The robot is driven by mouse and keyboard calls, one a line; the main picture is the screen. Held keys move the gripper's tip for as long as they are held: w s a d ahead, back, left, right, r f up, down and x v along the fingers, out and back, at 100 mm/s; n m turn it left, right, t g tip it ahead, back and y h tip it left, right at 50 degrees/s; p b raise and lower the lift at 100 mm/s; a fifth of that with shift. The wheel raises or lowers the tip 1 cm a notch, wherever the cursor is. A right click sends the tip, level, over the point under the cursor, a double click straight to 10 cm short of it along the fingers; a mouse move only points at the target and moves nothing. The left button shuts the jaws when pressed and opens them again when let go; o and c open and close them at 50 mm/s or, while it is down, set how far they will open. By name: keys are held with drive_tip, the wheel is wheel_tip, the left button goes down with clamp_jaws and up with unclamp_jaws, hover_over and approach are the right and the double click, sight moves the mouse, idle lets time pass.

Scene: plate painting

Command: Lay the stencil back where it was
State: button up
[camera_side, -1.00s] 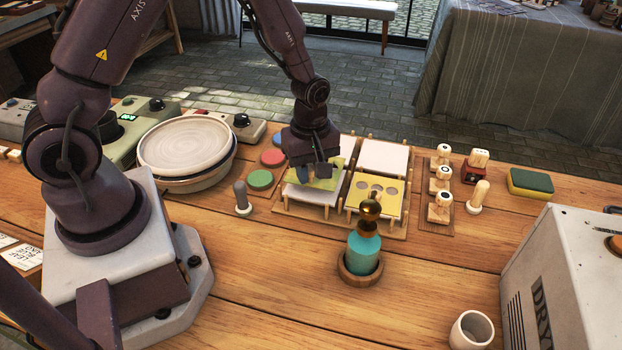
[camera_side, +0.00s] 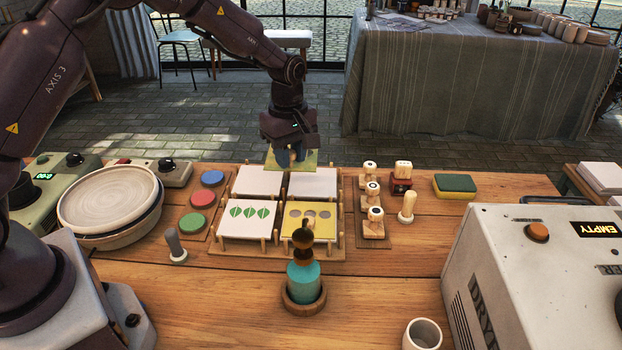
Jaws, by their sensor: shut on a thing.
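My gripper (camera_side: 291,148) is shut on a yellow-green stencil (camera_side: 304,161). It holds the stencil up near the back edge of the tile rack. The stencil's pattern is hidden by the fingers or too small to make out. In the wooden rack (camera_side: 226,249), the front left white tile (camera_side: 228,233) bears a row of 3 green leaf shapes. The front right place holds a yellow stencil (camera_side: 323,234) with round holes. The back left (camera_side: 258,181) and back right (camera_side: 313,184) places hold blank white tiles.
A turquoise bottle (camera_side: 303,283) stands in a wooden ring in front of the rack. Blue, red and green pads (camera_side: 203,198) lie left, beside a round turntable (camera_side: 108,198). Wooden stamps (camera_side: 373,222) and a sponge (camera_side: 455,184) stand right. A dryer box (camera_side: 490,270) fills the front right.

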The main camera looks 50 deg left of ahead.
hover_over(312, 191)
wheel_tip(312, 191, down, 7)
drive_tip(key=shift+r, duration=0.2)
drive_tip(key=shift+f, duration=1.45)
drive_tip(key=shift+f, duration=0.2)
drive_tip(key=o, duration=0.9)
drive_tip(key=shift+r, duration=0.15)
